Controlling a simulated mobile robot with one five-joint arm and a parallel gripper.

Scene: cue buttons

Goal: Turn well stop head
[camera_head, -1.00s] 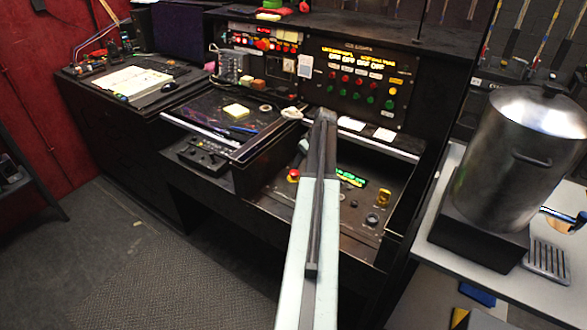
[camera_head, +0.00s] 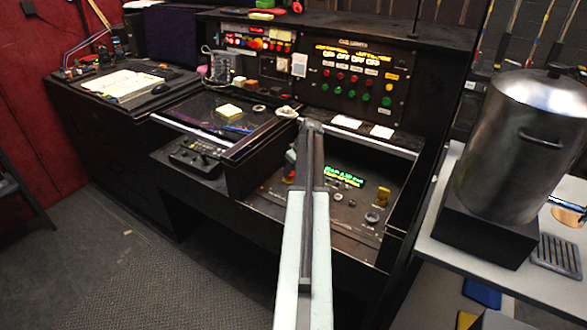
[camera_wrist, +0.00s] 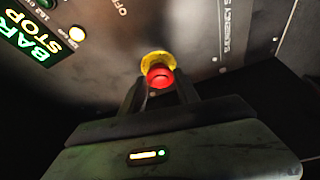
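The well stop head is a red knob (camera_wrist: 161,77) on a yellow ring (camera_wrist: 157,60), set in a dark panel. In the wrist view it sits between and just beyond the tips of my gripper (camera_wrist: 162,84). The two dark fingers are apart, one on each side of the knob; I cannot tell whether either touches it. In the head view only a sliver of red (camera_head: 289,178) shows left of my arm, inside the recessed well (camera_head: 345,225) of the console. My gripper's tips are hidden behind the arm there.
A green lit "BAR STOP" display (camera_wrist: 33,38) is beside the knob, and shows in the head view (camera_head: 344,176). The console's upright button panel (camera_head: 355,80) stands behind the well. A steel pot (camera_head: 525,145) stands on a side table (camera_head: 440,265) at right.

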